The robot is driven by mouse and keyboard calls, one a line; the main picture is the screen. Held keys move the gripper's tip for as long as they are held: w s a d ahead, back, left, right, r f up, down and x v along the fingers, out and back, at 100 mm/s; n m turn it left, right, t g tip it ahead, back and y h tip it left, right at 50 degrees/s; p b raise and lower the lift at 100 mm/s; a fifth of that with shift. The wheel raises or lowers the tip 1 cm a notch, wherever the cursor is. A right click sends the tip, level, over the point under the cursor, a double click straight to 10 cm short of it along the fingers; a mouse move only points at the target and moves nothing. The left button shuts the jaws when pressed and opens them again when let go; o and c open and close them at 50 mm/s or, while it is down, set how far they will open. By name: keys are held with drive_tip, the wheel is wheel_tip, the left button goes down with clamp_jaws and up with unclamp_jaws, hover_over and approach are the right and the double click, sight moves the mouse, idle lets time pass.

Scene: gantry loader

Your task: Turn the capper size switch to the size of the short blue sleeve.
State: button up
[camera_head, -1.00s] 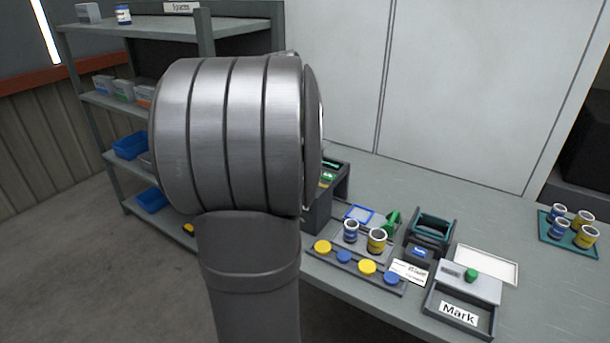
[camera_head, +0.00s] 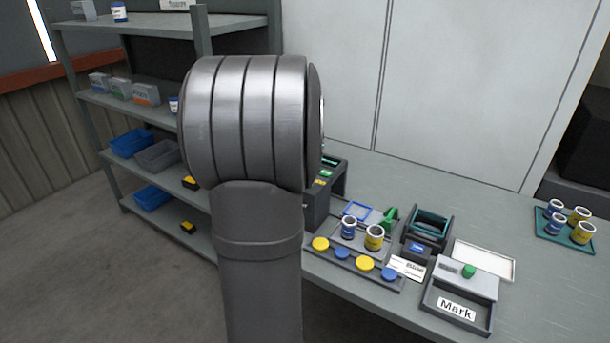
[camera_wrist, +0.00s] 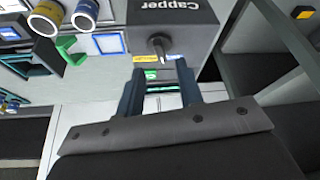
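In the head view my arm hides the gripper and most of the capper (camera_head: 317,208). A short blue sleeve (camera_head: 348,230) stands beside a yellow sleeve (camera_head: 373,239) on the table; the blue sleeve also shows in the wrist view (camera_wrist: 85,14).
A rail of yellow and blue caps (camera_head: 342,254) lies in front of the sleeves. A green clip (camera_head: 390,218), a dark cradle (camera_head: 427,226) and a Mark box (camera_head: 458,309) stand to the right. A shelf (camera_head: 110,95) stands at left.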

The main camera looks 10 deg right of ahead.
drive_tip(key=shift+x, duration=2.35)
clamp_jaws()
